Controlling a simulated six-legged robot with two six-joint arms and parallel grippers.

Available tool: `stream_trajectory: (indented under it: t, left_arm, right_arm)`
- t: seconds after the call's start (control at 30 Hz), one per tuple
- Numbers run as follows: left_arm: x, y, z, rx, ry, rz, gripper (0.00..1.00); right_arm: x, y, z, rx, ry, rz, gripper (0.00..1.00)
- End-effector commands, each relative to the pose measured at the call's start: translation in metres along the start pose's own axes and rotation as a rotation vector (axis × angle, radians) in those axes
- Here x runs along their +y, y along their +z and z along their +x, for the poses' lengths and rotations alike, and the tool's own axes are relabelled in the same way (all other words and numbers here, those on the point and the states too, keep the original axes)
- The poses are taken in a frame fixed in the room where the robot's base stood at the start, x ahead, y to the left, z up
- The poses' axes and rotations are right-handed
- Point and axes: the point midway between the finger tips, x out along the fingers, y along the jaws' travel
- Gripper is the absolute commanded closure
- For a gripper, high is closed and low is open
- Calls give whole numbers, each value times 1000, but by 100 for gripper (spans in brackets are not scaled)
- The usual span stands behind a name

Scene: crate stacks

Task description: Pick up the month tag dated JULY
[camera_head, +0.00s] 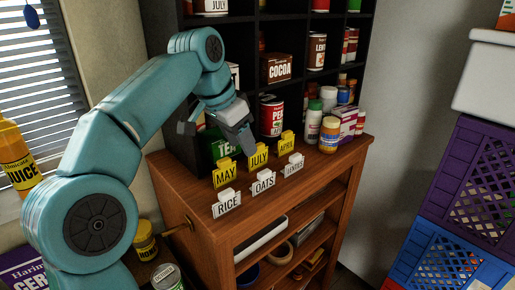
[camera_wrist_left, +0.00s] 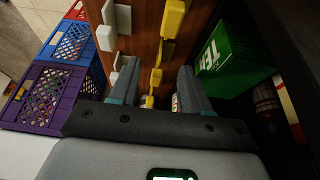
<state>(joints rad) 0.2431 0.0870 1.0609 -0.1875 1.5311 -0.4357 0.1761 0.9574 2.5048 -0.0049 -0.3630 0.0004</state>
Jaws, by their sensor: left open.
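The yellow month tag reading JULY (camera_head: 258,157) stands on the wooden cabinet top, between the yellow MAY tag (camera_head: 225,174) and the yellow APRIL tag (camera_head: 286,143). My left gripper (camera_head: 245,145) is open above the tag row, just behind and left of JULY, pointing down. In the left wrist view the open fingers (camera_wrist_left: 157,72) have a yellow tag, seemingly JULY (camera_wrist_left: 155,78), showing between them. Its lettering is not visible there. Whether a finger touches it I cannot tell. My right gripper is not in view.
White tags RICE (camera_head: 227,204), OATS (camera_head: 263,184) and LENTILS (camera_head: 293,166) stand in front. A green tea box (camera_head: 219,146) and red can (camera_head: 271,117) stand behind. Jars (camera_head: 329,135) crowd the cabinet's right end. Purple and blue crates (camera_head: 462,180) stand at right.

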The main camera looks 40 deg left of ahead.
Motion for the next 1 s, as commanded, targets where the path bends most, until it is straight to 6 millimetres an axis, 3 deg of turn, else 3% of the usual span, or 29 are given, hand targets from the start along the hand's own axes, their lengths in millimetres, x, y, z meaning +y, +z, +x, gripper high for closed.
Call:
stream_trajectory:
  t: [0.1,0.3,0.43,0.6,0.87,0.93,1.0]
  left_arm:
    - [-1,-17,5,-2,1,0,53]
    - [-2,-33,12,-1,1,0,53]
    - [-2,-30,40,-4,2,0,53]
    - [-2,-30,60,-2,1,0,53]
    - [-2,-31,63,1,0,-1,53]
    - [-2,-31,63,0,0,-1,69]
    - [-2,-31,63,0,0,-1,92]
  right_arm:
    - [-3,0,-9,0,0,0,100]
    - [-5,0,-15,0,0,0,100]
    - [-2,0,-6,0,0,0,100]
    - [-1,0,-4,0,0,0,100]
    - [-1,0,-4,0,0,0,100]
    - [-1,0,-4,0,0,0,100]
    - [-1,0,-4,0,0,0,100]
